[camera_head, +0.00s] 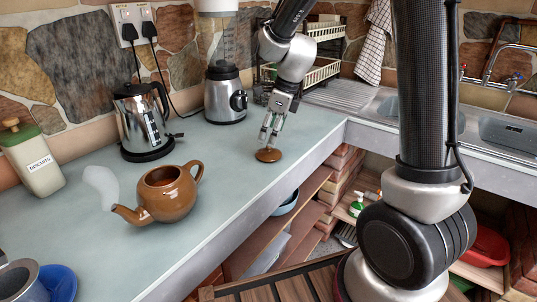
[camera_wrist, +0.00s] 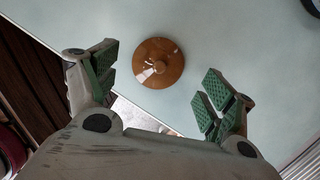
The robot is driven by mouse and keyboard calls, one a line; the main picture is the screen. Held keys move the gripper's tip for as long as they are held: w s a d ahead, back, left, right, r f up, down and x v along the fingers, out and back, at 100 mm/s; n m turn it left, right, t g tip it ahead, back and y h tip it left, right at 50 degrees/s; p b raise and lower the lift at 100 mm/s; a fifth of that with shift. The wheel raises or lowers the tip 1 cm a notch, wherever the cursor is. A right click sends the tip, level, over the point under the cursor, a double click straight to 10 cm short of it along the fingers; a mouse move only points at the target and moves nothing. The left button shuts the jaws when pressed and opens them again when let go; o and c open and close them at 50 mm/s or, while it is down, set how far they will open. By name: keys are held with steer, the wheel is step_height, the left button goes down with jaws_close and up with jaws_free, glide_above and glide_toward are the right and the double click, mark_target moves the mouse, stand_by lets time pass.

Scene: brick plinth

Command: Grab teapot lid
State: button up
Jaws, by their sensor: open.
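The teapot lid (camera_head: 268,155) is a brown, round, glazed disc lying on the pale countertop, apart from the pot. In the wrist view the lid (camera_wrist: 158,63) shows from above with its small knob near the middle. My gripper (camera_head: 269,137) points down just above the lid. In the wrist view my gripper (camera_wrist: 157,82) is open, with green pads on either side and nothing between them but the lid beyond. The brown teapot (camera_head: 166,195) stands upright on the counter to the left, with its top open.
An electric kettle (camera_head: 143,122) and a blender (camera_head: 225,95) stand along the wall. The counter's front edge (camera_head: 262,203) runs close to the lid. Counter around the lid is clear.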

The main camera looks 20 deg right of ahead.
mark_target(269, 151)
steer(key=x, duration=0.5)
steer(key=shift+d+f, duration=0.25)
steer(key=shift+f, duration=0.1)
steer(key=shift+s, duration=0.15)
steer(key=c, duration=1.2)
